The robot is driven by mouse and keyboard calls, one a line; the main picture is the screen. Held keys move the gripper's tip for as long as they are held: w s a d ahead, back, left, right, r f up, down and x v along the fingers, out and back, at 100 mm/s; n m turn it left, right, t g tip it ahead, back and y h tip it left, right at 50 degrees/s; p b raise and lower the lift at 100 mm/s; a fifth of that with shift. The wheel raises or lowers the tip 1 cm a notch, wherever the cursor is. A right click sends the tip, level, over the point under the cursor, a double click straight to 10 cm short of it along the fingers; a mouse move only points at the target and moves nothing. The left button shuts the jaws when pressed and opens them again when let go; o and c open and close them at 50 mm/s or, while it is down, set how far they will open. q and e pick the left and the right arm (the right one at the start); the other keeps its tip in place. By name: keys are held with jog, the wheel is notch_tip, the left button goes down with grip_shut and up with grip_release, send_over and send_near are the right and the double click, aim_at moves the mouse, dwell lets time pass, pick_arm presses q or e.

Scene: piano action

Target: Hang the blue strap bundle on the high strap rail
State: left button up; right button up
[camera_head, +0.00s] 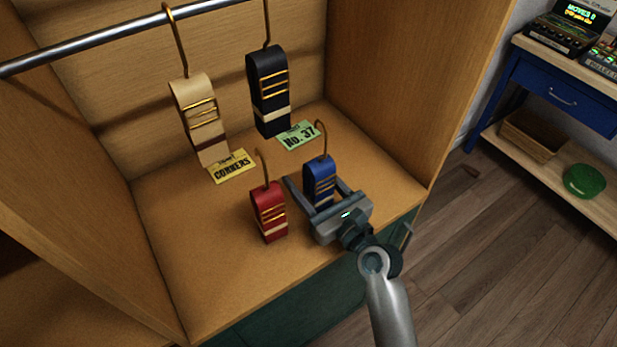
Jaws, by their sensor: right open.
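The blue strap bundle (319,180) stands upright on the cabinet floor, with gold bands and a brass hook on top. My right gripper (318,188) is open, its two fingers reaching on either side of the bundle's lower part; whether they touch it I cannot tell. The high strap rail (105,38) is a metal bar crossing the upper left of the cabinet. A cream bundle (198,118) hangs from it by a hook, and a black bundle (269,90) hangs by a hook whose top is out of frame. My left gripper is not in view.
A red strap bundle (268,211) stands just left of the blue one. A yellow tag (231,167) and a green tag (298,135) lie near the hanging bundles. Wooden side walls (400,85) bound the cabinet. A blue workbench (545,85) stands at the right.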

aim_at(324, 198)
jog(key=shift+s+r, duration=0.1)
jog(key=b+v, duration=0.2)
jog(key=v, duration=0.9)
jog(key=shift+s+d, duration=0.3)
dwell(0.4)
